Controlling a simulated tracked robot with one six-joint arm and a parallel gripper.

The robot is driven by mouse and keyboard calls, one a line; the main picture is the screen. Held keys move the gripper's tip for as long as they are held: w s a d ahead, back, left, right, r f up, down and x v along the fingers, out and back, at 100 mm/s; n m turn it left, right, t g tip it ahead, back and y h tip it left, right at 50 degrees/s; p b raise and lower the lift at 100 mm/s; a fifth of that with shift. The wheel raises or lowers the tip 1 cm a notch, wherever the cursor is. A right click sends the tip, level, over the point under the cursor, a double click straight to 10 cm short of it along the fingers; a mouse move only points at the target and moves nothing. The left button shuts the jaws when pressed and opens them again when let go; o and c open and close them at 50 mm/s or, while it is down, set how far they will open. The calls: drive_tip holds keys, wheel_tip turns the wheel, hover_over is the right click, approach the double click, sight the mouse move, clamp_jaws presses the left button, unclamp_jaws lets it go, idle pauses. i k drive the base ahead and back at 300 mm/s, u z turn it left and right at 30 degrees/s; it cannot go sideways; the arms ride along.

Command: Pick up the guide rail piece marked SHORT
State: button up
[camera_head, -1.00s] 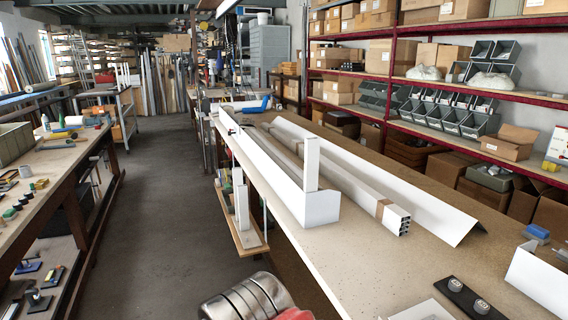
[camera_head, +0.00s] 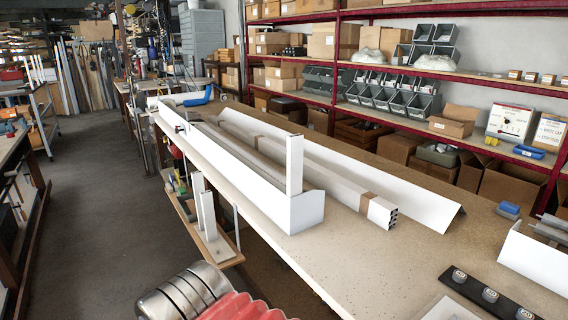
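No marking that reads SHORT can be made out. Two white upright pieces (camera_head: 205,212) of different heights stand on a low wooden board beside the bench. A taller white upright piece (camera_head: 294,165) stands at the near end of a long white trough (camera_head: 265,190) on the bench. A bundle of long pale profiles (camera_head: 381,212) with hollow ends, bound with brown tape, lies beside the trough. I cannot tell which of these, if any, is the guide rail piece named. My gripper is not in view.
The bench (camera_head: 345,255) has bare room in front of the trough. A long white angled profile (camera_head: 425,205) lies behind the bundle. A black strip with round knobs (camera_head: 489,295) and a blue block (camera_head: 508,209) lie at the right. Shelves with grey bins (camera_head: 421,105) stand behind.

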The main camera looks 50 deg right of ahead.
sight(296, 141)
drive_tip(key=z, duration=0.35)
drive_tip(key=i, duration=0.7)
drive_tip(key=z, duration=0.6)
drive_tip(key=i, duration=0.4)
drive_tip(key=z, duration=0.3)
